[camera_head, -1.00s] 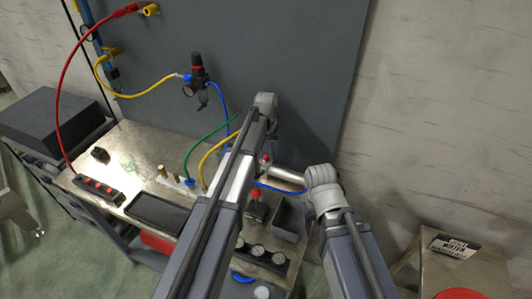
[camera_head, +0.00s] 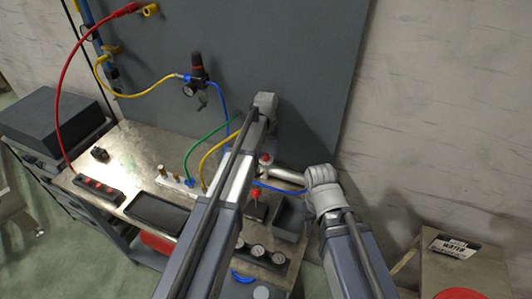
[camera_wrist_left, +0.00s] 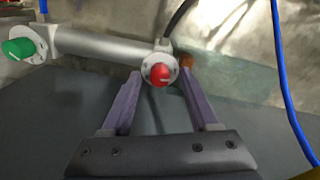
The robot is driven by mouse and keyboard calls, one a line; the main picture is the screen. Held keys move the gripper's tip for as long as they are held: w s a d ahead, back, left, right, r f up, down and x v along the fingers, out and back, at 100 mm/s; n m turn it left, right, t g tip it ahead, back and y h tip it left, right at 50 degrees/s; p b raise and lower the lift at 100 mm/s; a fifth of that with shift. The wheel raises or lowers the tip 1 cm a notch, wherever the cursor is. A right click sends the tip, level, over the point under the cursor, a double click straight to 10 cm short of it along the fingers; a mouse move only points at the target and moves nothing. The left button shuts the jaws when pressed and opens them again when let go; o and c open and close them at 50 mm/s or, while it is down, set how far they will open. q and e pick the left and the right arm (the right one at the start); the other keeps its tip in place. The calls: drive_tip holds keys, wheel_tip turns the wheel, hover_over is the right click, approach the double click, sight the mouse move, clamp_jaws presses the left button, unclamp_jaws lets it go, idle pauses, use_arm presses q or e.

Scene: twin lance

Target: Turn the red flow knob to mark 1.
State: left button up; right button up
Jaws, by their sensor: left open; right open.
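The red flow knob (camera_wrist_left: 160,74) shows in the left wrist view, with a pale line on its face and a light round plate behind it. It sits at the right end of a silver cylinder (camera_wrist_left: 100,48). My left gripper (camera_wrist_left: 161,80) is open, with one finger on each side of the knob in the picture. I cannot tell whether they touch it. A small red knob by the cylinder (camera_head: 288,174) also shows in the head view (camera_head: 265,159). My left gripper's fingers are hidden there behind my arm. My right arm shows, but not its gripper fingers.
A green knob (camera_wrist_left: 18,48) is at the cylinder's left end. A blue hose (camera_wrist_left: 290,110) runs down at the right. On the bench are a red-topped lever (camera_head: 256,194), a grey bin (camera_head: 289,220), round gauges (camera_head: 257,250) and a black tray (camera_head: 155,212). A grey panel (camera_head: 300,60) stands behind.

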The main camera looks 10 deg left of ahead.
sight(266, 155)
use_arm(q)
wheel_tip(266, 155, up, 8)
drive_tip(key=p, duration=0.8)
drive_tip(key=shift+f, duration=0.1)
drive_tip(key=s+d+f+m+b, duration=0.1)
drive_tip(key=s+d+f+b, duration=0.1)
drive_tip(key=s, duration=0.7)
drive_tip(key=s+d+f+m+b, duration=0.2)
drive_tip(key=s+d+f+b, duration=0.1)
drive_tip(key=s, duration=0.6)
drive_tip(key=s+d+f+m+y+b, duration=0.1)
drive_tip(key=s+d+f+m+b, duration=0.1)
drive_tip(key=s, duration=0.8)
drive_tip(key=shift+d+f+b, duration=0.5)
drive_tip(key=shift+d+b, duration=0.15)
